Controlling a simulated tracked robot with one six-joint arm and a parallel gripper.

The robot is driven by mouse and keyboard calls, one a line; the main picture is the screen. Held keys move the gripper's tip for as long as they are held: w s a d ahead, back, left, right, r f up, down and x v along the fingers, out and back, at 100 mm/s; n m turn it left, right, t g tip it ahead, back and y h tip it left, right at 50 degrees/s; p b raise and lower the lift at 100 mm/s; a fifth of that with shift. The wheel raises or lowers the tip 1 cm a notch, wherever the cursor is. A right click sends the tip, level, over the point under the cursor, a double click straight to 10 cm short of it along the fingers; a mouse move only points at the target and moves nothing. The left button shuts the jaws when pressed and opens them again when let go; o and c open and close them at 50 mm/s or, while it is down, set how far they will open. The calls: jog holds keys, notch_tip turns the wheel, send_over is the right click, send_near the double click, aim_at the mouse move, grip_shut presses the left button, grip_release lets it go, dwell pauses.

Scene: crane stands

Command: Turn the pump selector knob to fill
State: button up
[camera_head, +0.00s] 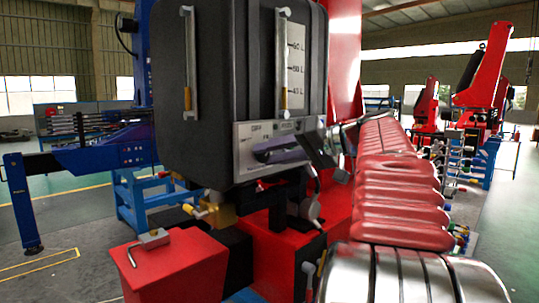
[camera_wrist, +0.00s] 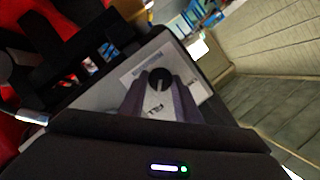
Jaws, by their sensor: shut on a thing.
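The pump selector knob (camera_wrist: 160,78) is a round black dial with a pale pointer line, on a light label plate (camera_wrist: 140,72) in the wrist view. Printed lettering that appears to read FILL lies below it, between my fingers. My gripper (camera_wrist: 159,82) has its two purple-grey fingers on either side of the knob, shut on it. In the head view my gripper (camera_head: 262,152) reaches in from the right against the pale control panel (camera_head: 246,137) low on the black tank (camera_head: 225,80). The knob is hidden there by the fingers, and I cannot read the pointer's exact setting.
Two metal-framed handles (camera_head: 190,62) stand on the tank front, beside a level scale. Red ribbed hose-like covers (camera_head: 400,190) and metal cylinders (camera_head: 390,275) fill the right. A red box (camera_head: 172,270) with a lever stands below left. Open floor lies at far left.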

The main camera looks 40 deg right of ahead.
jog(key=shift+d, duration=0.1)
dwell(0.3)
jog(key=o, duration=1)
jog(key=shift+s, duration=0.1)
jog(key=v, duration=1.3)
jog(key=shift+s+d, duration=0.1)
jog(key=shift+s, duration=0.2)
jog(key=shift+f, duration=0.1)
